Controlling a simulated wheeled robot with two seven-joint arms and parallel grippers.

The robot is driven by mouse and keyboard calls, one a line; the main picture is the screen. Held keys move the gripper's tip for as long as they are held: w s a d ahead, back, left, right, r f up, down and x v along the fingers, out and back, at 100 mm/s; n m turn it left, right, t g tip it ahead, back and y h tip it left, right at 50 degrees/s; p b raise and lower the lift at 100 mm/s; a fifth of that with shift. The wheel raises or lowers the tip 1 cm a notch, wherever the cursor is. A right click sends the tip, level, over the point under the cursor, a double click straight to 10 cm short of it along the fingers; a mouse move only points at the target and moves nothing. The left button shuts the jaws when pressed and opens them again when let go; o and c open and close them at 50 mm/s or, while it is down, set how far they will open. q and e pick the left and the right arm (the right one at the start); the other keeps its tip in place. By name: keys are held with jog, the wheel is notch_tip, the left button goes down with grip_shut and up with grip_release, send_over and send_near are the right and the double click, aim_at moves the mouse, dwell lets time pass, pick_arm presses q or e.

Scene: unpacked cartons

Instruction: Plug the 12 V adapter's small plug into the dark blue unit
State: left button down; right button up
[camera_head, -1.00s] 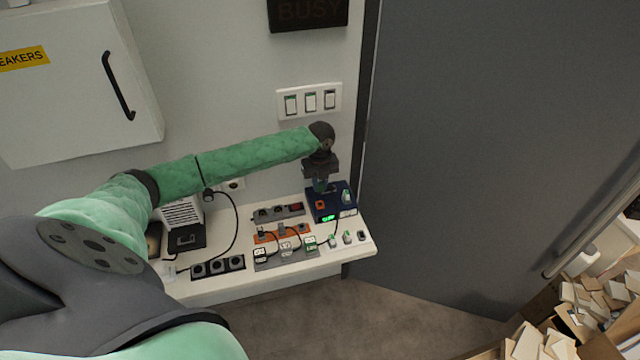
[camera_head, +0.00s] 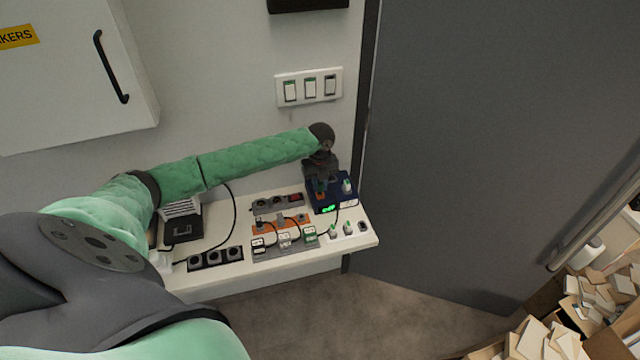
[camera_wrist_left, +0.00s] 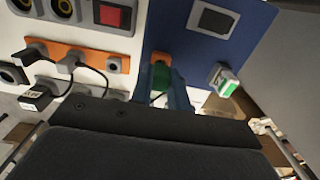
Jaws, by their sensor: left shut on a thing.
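The dark blue unit (camera_head: 345,205) sits at the right end of the white shelf, with a lit green display. Its blue face also shows in the wrist view (camera_wrist_left: 245,50). My left gripper (camera_head: 321,188) points down over the unit's left part. In the wrist view, my left gripper (camera_wrist_left: 165,92) is shut on a small green plug (camera_wrist_left: 162,77), right at an orange part (camera_wrist_left: 160,57) on the unit. I cannot tell whether the plug is in a socket. A white-and-green plug (camera_wrist_left: 224,80) stands on the unit's right side. My right gripper is out of view.
An orange strip (camera_head: 268,226) and small labelled adapters (camera_head: 284,241) with cables lie left of the unit; their labels are unreadable. A black socket strip (camera_head: 215,258) lies farther left. A grey door (camera_head: 480,150) stands close on the right.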

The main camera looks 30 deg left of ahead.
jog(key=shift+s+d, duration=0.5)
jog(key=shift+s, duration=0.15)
pick_arm(q)
jog(key=shift+r, duration=0.1)
jog(key=shift+p, duration=0.6)
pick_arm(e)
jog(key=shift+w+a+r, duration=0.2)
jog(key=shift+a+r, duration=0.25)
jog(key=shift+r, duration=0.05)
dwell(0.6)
